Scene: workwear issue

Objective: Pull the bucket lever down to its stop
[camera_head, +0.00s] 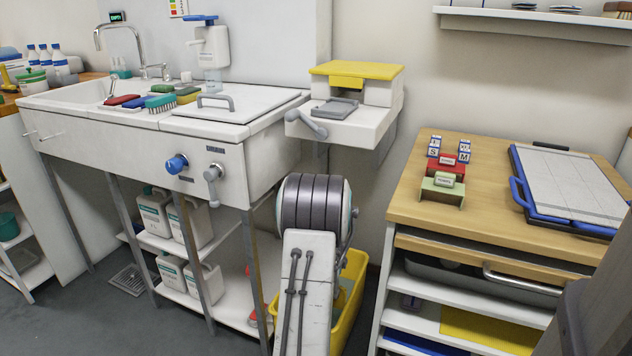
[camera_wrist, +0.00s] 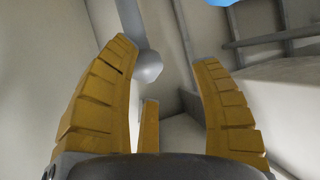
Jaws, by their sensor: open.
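A yellow bucket (camera_head: 352,290) stands on the floor below the wall box, largely hidden behind my arm in the head view. I cannot make out a lever on it there. A grey rod with a rounded end (camera_wrist: 148,67) shows between the fingers, nearer the left one. I cannot tell whether it is the bucket lever or how far beyond the fingertips it is. A narrow yellow piece (camera_wrist: 149,125) shows lower between the fingers. My gripper is hidden in the head view.
A white wall box (camera_head: 345,110) with a yellow lid has a grey handle (camera_head: 306,123). The sink unit (camera_head: 130,140) carries a blue knob (camera_head: 176,164) and a grey lever (camera_head: 213,182). A wooden-topped cabinet (camera_head: 480,205) stands at right. Floor shows at lower left.

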